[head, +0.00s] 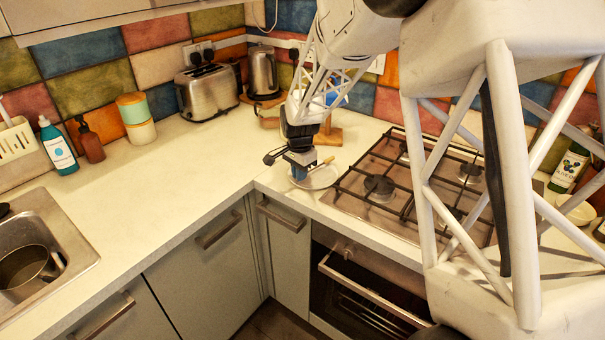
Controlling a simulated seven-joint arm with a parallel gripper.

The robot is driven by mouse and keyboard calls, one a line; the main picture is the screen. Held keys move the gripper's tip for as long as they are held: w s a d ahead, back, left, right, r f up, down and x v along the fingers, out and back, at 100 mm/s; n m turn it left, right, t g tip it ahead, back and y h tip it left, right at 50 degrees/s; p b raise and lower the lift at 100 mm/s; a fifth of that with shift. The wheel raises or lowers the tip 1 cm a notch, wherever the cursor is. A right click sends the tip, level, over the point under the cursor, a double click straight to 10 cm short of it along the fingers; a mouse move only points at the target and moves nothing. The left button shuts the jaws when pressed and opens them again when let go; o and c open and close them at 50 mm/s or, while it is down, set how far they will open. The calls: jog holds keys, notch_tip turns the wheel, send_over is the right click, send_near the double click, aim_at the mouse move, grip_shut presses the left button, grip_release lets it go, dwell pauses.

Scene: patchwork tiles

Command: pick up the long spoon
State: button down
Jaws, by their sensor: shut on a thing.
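My gripper (299,170) is low over the counter corner, left of the hob, and its blue-tipped fingers are shut. A thin tan stick (324,162) sticks out to the right of the fingers and looks like part of the long spoon. The fingers hide its middle. A small dark piece shows on the left side of the gripper; I cannot tell whether it belongs to the spoon or to my gripper. A pale round plate (322,179) lies just below and right of the fingers. I cannot tell whether the spoon touches it.
The gas hob (380,187) with black grates lies close on the right. A toaster (209,92), a kettle (262,72) and a wooden stand (329,136) are behind. Bottles and a sink (72,236) are at left. The left counter (185,170) is clear.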

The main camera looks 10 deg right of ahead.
jog(key=shift+r, duration=0.4)
notch_tip(320, 180, up, 2)
jog(key=shift+r, duration=0.1)
jog(key=s+d+r, duration=0.1)
jog(key=s, duration=1.5)
jog(key=shift+d+r, duration=0.2)
jog(key=shift+d, duration=0.05)
jog(key=shift+w, duration=0.15)
